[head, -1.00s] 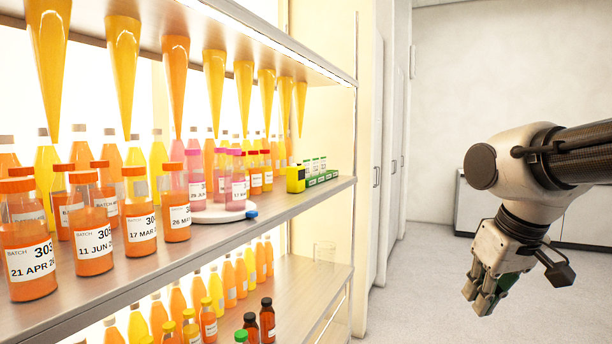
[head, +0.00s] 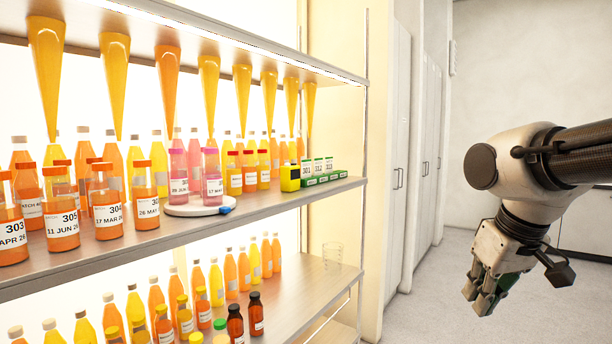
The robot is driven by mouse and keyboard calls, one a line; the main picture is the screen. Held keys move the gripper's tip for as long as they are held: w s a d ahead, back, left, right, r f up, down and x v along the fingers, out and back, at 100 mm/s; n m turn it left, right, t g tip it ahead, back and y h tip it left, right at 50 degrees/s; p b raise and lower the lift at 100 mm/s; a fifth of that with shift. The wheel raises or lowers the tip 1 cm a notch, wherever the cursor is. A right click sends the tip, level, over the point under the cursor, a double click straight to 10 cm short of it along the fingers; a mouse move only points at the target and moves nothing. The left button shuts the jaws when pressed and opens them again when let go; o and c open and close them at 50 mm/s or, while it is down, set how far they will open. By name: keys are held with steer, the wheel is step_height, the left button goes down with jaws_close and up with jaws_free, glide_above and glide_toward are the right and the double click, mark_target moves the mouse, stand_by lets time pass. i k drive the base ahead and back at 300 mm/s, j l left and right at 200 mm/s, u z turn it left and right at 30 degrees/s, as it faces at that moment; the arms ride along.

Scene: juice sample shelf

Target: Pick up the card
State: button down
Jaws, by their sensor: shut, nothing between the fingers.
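Small white cards (head: 318,166) with numbers such as 301 and 312 stand upright in a row of green holders (head: 322,180). They are near the right end of the middle shelf. Which one is the card of the task I cannot tell. My gripper (head: 477,302) hangs at the right over the floor, pointing down, well apart from the shelf. Its fingers are shut with nothing held.
A white round stand (head: 198,208) carries pink bottles. Labelled orange jars (head: 108,213) fill the shelf's left part. Yellow-orange cones (head: 209,85) hang above. The floor (head: 425,300) is free.

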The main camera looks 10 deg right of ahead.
mark_target(305, 163)
steer(key=i+l+u, duration=0.15)
steer(key=i+l, duration=0.25)
steer(key=i+l+u, duration=0.2)
steer(key=i+l, duration=0.2)
steer(key=i+l+u, duration=0.15)
steer(key=i+l, duration=0.2)
steer(key=l, duration=0.2)
